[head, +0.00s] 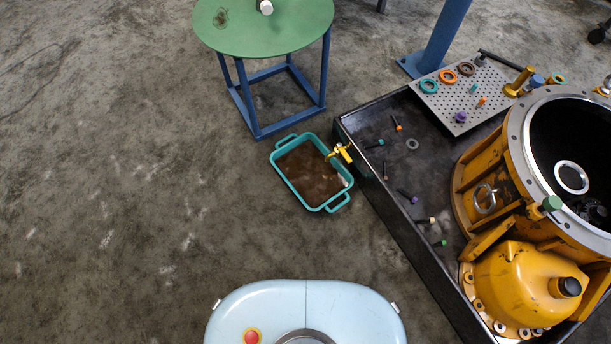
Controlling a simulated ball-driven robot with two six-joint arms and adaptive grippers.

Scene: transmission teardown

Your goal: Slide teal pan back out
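The teal pan (290,184) sits on the concrete floor, between the green stool and the black tray's left edge. It is rectangular with a handle at each end, and its inside looks brown, perhaps from oil. A yellow valve or spigot (340,152) on the tray's side juts over the pan's upper right edge. Neither of my grippers shows in the head view, so I cannot see whether either one is near the pan.
The black tray (388,222) holds the large yellow transmission housing (497,149), scattered bolts and a perforated plate (447,106) with rings. A green round stool (262,28) with blue legs stands behind the pan. The floor (120,190) to the left is clear.

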